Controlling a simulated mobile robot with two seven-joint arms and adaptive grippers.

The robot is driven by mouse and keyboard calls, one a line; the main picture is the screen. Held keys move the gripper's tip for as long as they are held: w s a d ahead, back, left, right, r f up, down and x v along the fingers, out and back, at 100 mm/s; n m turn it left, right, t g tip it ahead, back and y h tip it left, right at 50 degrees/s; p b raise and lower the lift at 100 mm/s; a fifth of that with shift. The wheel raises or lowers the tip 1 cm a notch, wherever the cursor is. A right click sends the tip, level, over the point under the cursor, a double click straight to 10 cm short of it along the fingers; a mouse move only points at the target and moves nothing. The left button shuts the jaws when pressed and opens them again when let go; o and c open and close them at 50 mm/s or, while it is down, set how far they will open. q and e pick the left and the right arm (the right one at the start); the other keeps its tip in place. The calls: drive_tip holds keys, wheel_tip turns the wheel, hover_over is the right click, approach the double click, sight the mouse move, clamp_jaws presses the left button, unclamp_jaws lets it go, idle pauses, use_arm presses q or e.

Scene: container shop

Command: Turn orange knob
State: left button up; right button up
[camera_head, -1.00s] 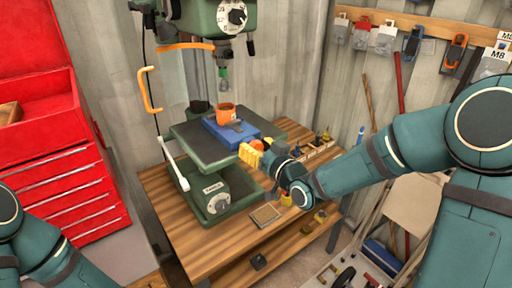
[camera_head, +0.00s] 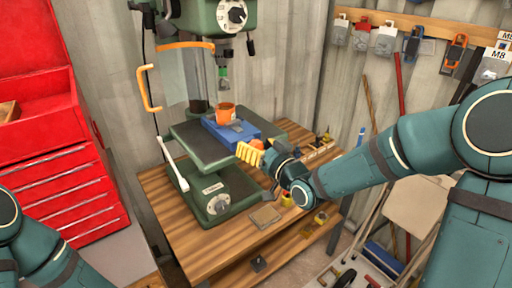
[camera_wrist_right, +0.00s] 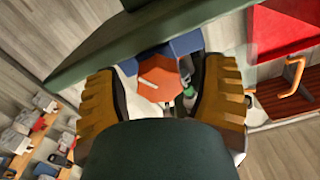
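The orange knob (camera_wrist_right: 158,77) is faceted and sits at the end of the blue vise (camera_wrist_right: 185,44) on the drill press table. In the head view the knob (camera_head: 257,144) shows partly, behind the yellow fingers of my right gripper (camera_head: 250,153). In the right wrist view the fingers of my right gripper (camera_wrist_right: 160,95) are spread wide, one on each side of the knob, with gaps showing between. The knob lies ahead of the palm; I cannot tell its exact depth between the fingertips. Only part of my left arm shows at lower left; its gripper is out of frame.
An orange cup-like piece (camera_head: 226,113) sits on the blue vise (camera_head: 240,131). The green drill press (camera_head: 218,202) stands on a wooden workbench (camera_head: 185,235). A red tool cabinet (camera_head: 70,190) stands at left.

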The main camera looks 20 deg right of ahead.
drive_tip(key=v, duration=0.7)
drive_tip(key=shift+s, duration=0.25)
idle(0.3)
drive_tip(key=s+a+f+m+g+h, duration=0.15)
drive_tip(key=f+g, duration=0.25)
drive_tip(key=f, duration=0.7)
drive_tip(key=s+a+f+m+g, duration=0.1)
drive_tip(key=a+f+g, duration=0.25)
drive_tip(key=f, duration=0.75)
drive_tip(key=s+a+f+g, duration=0.4)
drive_tip(key=s+f+g, duration=0.3)
drive_tip(key=s+f, duration=0.7)
drive_tip(key=shift+a+f+g+h, duration=0.2)
drive_tip(key=shift+f+g+h, duration=0.15)
drive_tip(key=shift+f+h, duration=0.1)
drive_tip(key=shift+o, duration=0.2)
drive_tip(key=shift+w, duration=0.1)
